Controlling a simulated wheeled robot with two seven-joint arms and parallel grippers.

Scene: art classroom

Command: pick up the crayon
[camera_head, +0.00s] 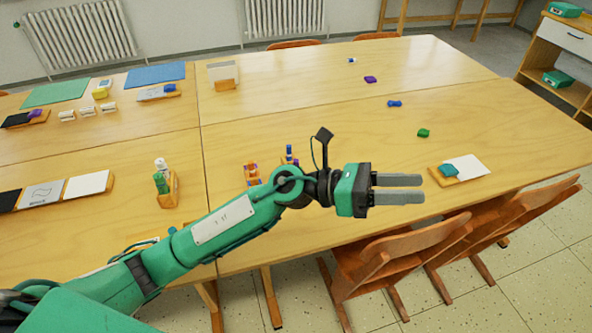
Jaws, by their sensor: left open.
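My left gripper (420,188) is open and empty, its two grey fingers pointing right above the front right part of the table. Several small coloured pieces lie on the right half of the table: a green piece (423,132), a blue piece (394,103), a purple piece (370,79) and a white and blue piece (352,60). They are too small to tell which, if any, is the crayon. A blue upright piece (289,151) shows behind my arm, partly hidden. The gripper is apart from all of these. My right gripper is out of view.
A wooden tray (440,180) with a white pad and teal item lies right of the gripper. Chairs (400,250) stand at the front edge. A wooden holder (174,190) with bottles stands left. The table's back right is mostly clear.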

